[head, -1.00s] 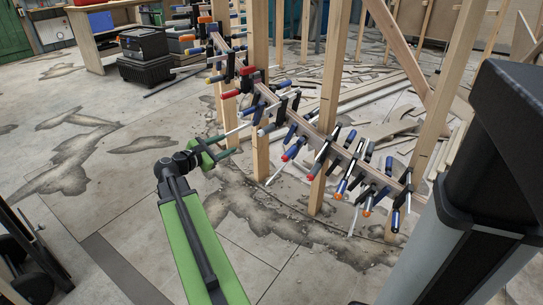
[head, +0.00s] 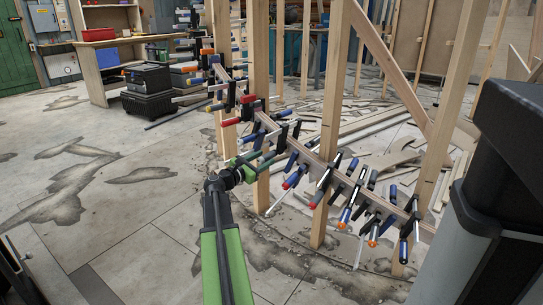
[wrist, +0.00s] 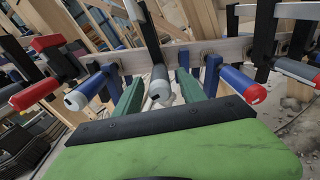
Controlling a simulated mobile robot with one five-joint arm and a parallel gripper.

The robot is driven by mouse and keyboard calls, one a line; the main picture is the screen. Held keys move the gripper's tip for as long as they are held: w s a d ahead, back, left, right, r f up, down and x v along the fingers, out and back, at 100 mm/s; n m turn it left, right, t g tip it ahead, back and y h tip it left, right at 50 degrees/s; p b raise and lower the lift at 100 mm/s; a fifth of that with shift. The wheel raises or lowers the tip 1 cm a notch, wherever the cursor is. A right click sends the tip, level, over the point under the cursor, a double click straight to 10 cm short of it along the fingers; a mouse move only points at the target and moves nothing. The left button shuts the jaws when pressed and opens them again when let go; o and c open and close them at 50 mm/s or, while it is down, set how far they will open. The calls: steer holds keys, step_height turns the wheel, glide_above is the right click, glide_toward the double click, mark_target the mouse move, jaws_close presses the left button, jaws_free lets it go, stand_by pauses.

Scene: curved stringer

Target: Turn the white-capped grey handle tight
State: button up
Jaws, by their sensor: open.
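A grey handle with a white cap (wrist: 159,88) points toward me in the middle of the wrist view. It belongs to a clamp on the curved wooden strip (wrist: 180,55). My gripper (wrist: 160,84) is open, with one green finger on each side of this handle. I cannot tell whether either finger touches it. In the head view my gripper (head: 258,163) is at the row of clamps, beside a wooden post. The grey handle is too small and crowded to single out there.
Blue handles (wrist: 242,84) and (wrist: 90,90) flank the grey one closely, and a red handle (wrist: 34,94) sits farther left. Upright wooden posts (head: 331,125) stand along the strip. A dark bin-like shape (head: 500,190) fills the right side. The floor at left is mostly clear.

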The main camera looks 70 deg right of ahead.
mark_target(278, 151)
steer(key=x, duration=0.5)
jaws_close()
steer(key=shift+d, duration=0.1)
